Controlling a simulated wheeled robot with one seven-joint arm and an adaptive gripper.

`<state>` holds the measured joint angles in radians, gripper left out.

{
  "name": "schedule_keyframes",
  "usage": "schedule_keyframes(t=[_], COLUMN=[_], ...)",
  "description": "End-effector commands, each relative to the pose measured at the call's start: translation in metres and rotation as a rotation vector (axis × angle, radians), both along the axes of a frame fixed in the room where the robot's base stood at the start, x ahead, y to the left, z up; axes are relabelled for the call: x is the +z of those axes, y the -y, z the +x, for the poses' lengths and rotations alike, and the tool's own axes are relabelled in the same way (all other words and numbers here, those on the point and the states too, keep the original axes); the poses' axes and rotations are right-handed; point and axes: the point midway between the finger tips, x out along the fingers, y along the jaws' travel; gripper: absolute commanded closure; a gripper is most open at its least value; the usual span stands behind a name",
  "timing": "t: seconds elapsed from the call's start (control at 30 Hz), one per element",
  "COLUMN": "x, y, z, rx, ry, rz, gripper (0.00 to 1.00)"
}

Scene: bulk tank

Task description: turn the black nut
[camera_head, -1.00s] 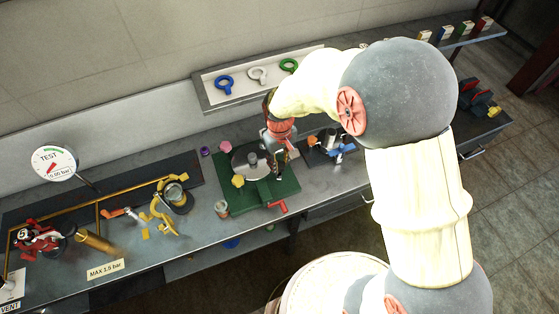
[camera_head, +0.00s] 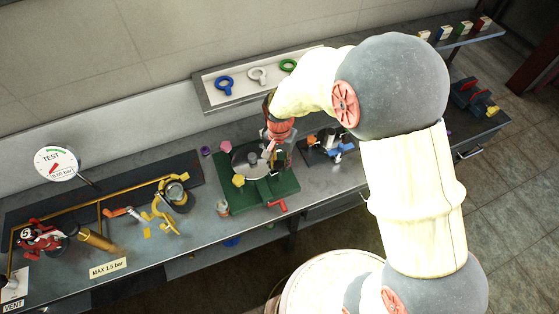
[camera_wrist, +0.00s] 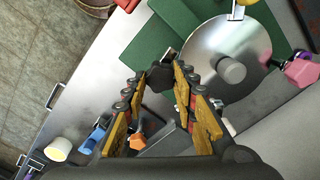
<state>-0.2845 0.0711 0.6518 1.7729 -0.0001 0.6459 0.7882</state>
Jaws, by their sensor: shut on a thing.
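The black nut (camera_wrist: 160,77) shows in the wrist view between my fingertips, at the edge of a round silver lid on a green base (camera_wrist: 185,22). My gripper (camera_wrist: 161,70) is shut on it, with a finger on each side. The silver lid (camera_wrist: 205,45) has a grey knob in its middle. In the head view my gripper (camera_head: 274,153) is at the right side of the lid, and I cannot make out the black nut there.
Blue (camera_wrist: 96,135) and orange (camera_wrist: 138,141) parts lie close beside my fingers in the wrist view. In the head view, yellow pipework (camera_head: 150,190) and a gauge (camera_head: 55,163) stand to the left. A shelf (camera_head: 213,101) with ring-shaped tools hangs behind the lid.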

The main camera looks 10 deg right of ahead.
Motion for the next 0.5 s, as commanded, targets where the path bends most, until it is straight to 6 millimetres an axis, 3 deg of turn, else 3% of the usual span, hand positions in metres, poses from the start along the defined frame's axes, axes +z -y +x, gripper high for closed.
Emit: schedule_keyframes(t=[0.5], x=[0.0007], y=[0.0001], z=[0.0003], rx=[-0.486], ry=[0.001], rz=[0.0], gripper=[0.98])
